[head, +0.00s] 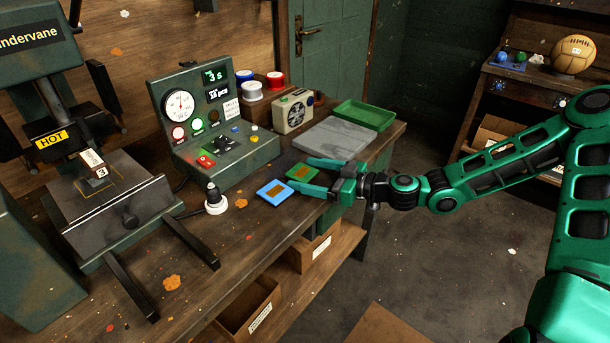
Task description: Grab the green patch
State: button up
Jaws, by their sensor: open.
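The green patch (302,173) is a small green square with an orange-brown middle, lying on the wooden workbench. My gripper (306,175) is open at the patch, with its two green fingers reaching in from the right. One finger passes along the far side of the patch and the other along its near side. I cannot tell whether the fingers touch it. A blue patch (275,191) with a similar brown middle lies just to the left and nearer.
A control box (235,158) with a gauge and buttons stands behind left. A grey slab (335,138) and a green tray (364,115) lie behind my gripper. A black-and-white knobbed stand (215,203) is left of the blue patch. A hot press (115,200) stands far left.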

jog(key=c, duration=1.2)
jog(key=shift+r, duration=0.15)
